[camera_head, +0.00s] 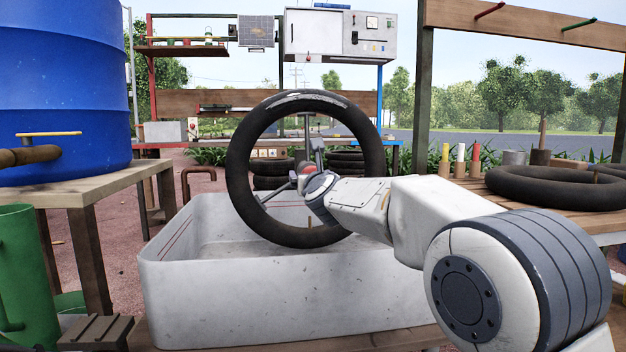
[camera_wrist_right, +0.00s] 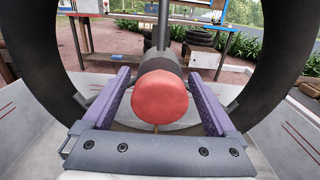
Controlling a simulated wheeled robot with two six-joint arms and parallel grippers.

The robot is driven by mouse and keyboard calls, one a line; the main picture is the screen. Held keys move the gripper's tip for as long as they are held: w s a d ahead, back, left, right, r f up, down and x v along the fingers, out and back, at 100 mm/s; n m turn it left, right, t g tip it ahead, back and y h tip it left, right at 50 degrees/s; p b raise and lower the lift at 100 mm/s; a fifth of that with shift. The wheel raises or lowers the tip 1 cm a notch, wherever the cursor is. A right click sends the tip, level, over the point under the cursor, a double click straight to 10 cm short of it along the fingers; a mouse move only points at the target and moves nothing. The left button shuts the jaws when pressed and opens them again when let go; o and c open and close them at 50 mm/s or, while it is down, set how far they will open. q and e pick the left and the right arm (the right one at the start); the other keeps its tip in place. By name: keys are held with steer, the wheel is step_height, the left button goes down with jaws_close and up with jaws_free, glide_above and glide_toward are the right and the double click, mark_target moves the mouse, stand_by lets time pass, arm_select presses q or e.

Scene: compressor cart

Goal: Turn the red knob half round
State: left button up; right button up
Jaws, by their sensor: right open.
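The red knob (camera_wrist_right: 160,97) is a round, blunt-faced cap on a dark hub in front of an upright grey post. In the head view a bit of the red knob (camera_head: 309,169) shows in the middle of a black tyre ring. My right gripper (camera_wrist_right: 160,73) is open, with one purple-padded finger on each side of the knob. A gap shows between the knob and each finger. In the head view my right gripper (camera_head: 308,178) reaches in from the right and partly hides the knob. My left gripper is not in view.
A blue barrel (camera_head: 65,80) stands on a wooden table at left. Another black ring (camera_head: 550,188) lies on the right-hand bench.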

steer(key=s+d, duration=0.1)
steer(key=s, duration=0.9)
steer(key=shift+d+b, duration=0.25)
steer(key=shift+b, duration=0.1)
